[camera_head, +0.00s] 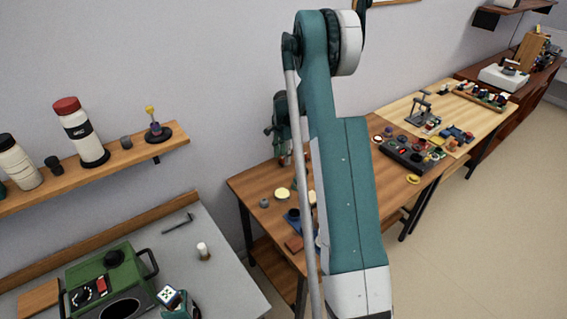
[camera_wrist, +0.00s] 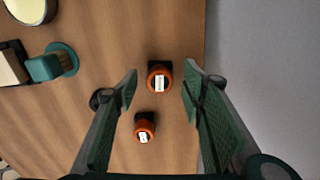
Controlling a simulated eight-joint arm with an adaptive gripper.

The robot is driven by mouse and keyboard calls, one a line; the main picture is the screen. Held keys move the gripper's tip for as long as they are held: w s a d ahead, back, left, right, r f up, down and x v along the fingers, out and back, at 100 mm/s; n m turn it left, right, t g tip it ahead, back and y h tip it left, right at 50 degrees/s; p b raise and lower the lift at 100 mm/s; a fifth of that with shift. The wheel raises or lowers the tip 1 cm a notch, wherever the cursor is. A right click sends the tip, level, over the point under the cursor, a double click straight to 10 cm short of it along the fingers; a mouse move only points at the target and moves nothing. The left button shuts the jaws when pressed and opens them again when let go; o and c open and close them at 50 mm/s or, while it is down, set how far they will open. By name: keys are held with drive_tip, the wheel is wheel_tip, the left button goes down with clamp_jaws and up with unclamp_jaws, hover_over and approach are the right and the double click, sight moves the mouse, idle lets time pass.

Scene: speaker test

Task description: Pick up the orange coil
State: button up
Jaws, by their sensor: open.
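Two small orange rings with black parts and white labels lie on a brown wooden surface in the wrist view. The farther orange coil (camera_wrist: 151,84) is between my fingertips in the picture, and a similar nearer orange coil (camera_wrist: 137,132) is lower, between the fingers. My gripper (camera_wrist: 160,82) is open, with green fingers on either side, and it holds nothing. I cannot tell its height above the coils.
The wooden surface ends at the right beside a grey area. In the head view a wooden workbench (camera_head: 250,183) holds small items, partly hidden behind my arm.

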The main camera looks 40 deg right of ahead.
drive_tip(key=shift+f, duration=1.05)
drive_tip(key=shift+c, duration=0.7)
drive_tip(key=c, duration=0.9)
